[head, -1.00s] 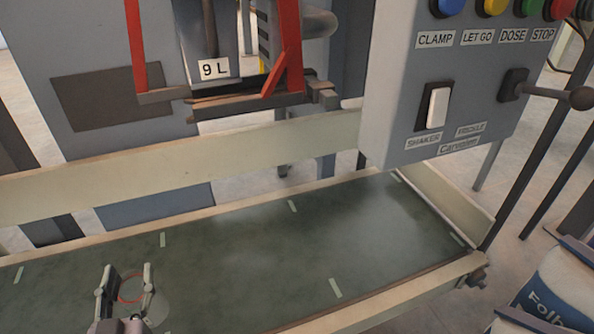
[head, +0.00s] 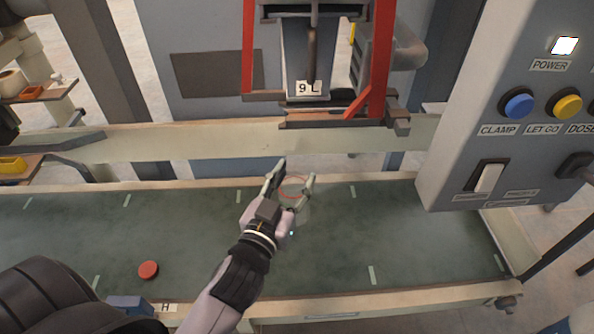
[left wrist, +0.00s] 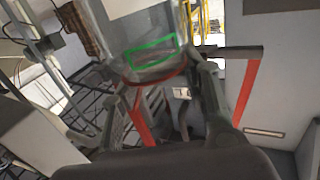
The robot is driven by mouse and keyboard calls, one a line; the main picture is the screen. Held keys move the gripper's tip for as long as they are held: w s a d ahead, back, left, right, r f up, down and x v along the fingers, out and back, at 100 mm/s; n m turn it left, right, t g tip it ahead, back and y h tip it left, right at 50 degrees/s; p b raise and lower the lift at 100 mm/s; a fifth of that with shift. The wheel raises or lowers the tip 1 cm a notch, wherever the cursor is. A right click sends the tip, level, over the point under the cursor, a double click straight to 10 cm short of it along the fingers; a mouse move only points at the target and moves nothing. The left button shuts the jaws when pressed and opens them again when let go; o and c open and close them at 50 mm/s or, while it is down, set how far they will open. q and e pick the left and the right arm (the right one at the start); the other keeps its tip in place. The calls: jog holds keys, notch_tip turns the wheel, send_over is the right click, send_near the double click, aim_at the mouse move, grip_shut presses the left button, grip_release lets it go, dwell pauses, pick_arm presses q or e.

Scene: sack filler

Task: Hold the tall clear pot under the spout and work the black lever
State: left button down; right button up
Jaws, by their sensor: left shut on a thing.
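The tall clear pot (head: 293,189), with a red ring, is between the fingers of my left gripper (head: 295,171), which is shut on it above the belt. In the left wrist view the clear pot (left wrist: 152,48) shows a green outline and a red edge between the fingers. The spout area, marked 9 L (head: 308,88) and framed by red bars, is higher and farther back; the pot appears in front of and below it. Part of the black lever's mount (head: 575,165) shows at the right edge; its knob is out of view. My right gripper is not in view.
A green belt (head: 420,225) with pale marks runs across, with a cream rail (head: 200,140) behind it. A red disc (head: 148,270) lies on the belt at left. The grey control panel (head: 450,165) with buttons and a white switch (head: 488,177) overhangs the right.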

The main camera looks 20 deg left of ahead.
pick_arm(q)
jog(key=w+a+n+y, duration=0.2)
jog(key=a+y, duration=0.2)
jog(key=a, duration=0.1)
jog(key=w+d+b, duration=0.1)
jog(key=w, duration=1.2)
jog(key=shift+w+d+r+g, duration=0.15)
jog(key=shift+d+g, duration=0.05)
jog(key=shift+g, duration=0.2)
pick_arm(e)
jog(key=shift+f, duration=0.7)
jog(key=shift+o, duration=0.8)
